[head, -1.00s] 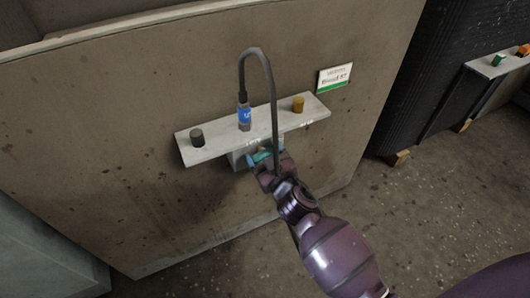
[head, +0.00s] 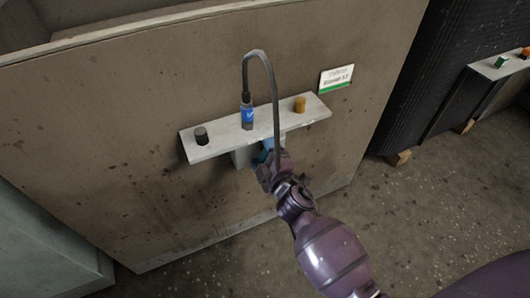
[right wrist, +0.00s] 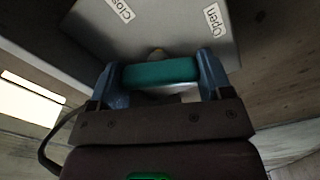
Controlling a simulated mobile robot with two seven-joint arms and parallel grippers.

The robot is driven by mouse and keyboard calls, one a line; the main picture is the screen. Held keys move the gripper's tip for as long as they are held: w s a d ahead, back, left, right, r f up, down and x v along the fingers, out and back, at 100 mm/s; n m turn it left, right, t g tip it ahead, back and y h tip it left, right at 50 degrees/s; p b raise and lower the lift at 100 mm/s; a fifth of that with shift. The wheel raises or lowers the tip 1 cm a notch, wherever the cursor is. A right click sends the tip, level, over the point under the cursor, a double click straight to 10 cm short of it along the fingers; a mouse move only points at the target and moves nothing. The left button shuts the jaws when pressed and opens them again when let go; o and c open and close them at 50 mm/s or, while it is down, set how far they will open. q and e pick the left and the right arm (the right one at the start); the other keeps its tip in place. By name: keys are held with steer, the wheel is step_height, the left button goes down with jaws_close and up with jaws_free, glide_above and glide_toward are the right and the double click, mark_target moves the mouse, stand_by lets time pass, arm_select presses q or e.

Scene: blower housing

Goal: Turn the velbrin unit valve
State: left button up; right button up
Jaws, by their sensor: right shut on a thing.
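The velbrin unit (head: 110,120) is a large stained beige housing with a white sign (head: 336,77). A pale shelf (head: 225,140) sticks out from its face. Below the shelf is a grey valve box (head: 243,157); in the right wrist view its grey face (right wrist: 165,22) has a "Close" label at the left and an "Open" label at the right. A teal valve handle (right wrist: 160,72) lies between the two blue fingers of my right gripper (right wrist: 158,76), which is shut on it. In the head view my right gripper (head: 268,156) is under the shelf and hides the handle.
On the shelf are a dark knob (head: 201,136), an amber knob (head: 300,104) and a blue-labelled connector (head: 247,115) with a dark cable (head: 272,85) looping down past my gripper. A black unit (head: 430,80) stands at the right. The floor in front is clear.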

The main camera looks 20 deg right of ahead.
steer(key=shift+n, duration=1.3)
steer(key=o, duration=0.9)
